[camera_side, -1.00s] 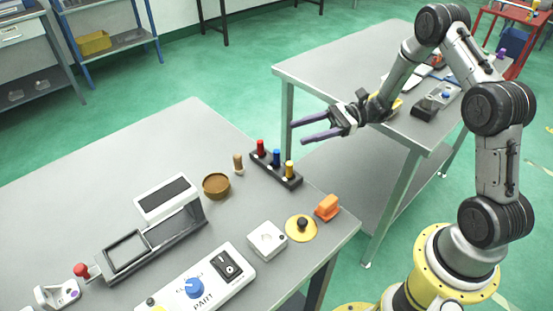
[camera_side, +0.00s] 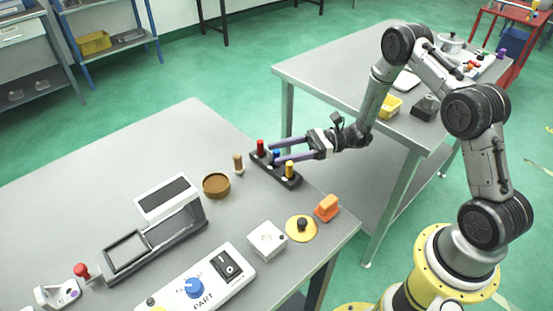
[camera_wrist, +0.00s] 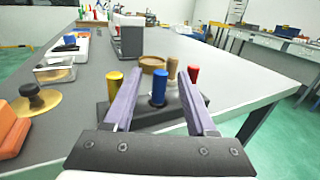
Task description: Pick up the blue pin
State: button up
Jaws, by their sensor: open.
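The blue pin (camera_wrist: 159,88) stands upright in a dark holder (camera_wrist: 149,116) between a yellow pin (camera_wrist: 113,84) and a red pin (camera_wrist: 194,75). In the side view the blue pin (camera_side: 276,155) shows only in part, behind the fingers. My gripper (camera_side: 276,152) is open and level, its two purple fingers pointing at the holder. In the wrist view my gripper (camera_wrist: 159,72) has one finger on each side of the blue pin. I cannot tell whether a finger touches it.
A wooden peg (camera_side: 238,164) and a brown bowl (camera_side: 216,185) stand behind the holder. An orange block (camera_side: 327,207), a yellow disc with a black knob (camera_side: 300,228) and a white box (camera_side: 267,240) lie near the table edge. The table's far left is clear.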

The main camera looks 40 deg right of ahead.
jog(key=x, duration=0.4)
jog(key=shift+w+a+r, duration=0.1)
jog(key=shift+w+a, duration=0.1)
jog(key=shift+a, duration=0.2)
grip_shut()
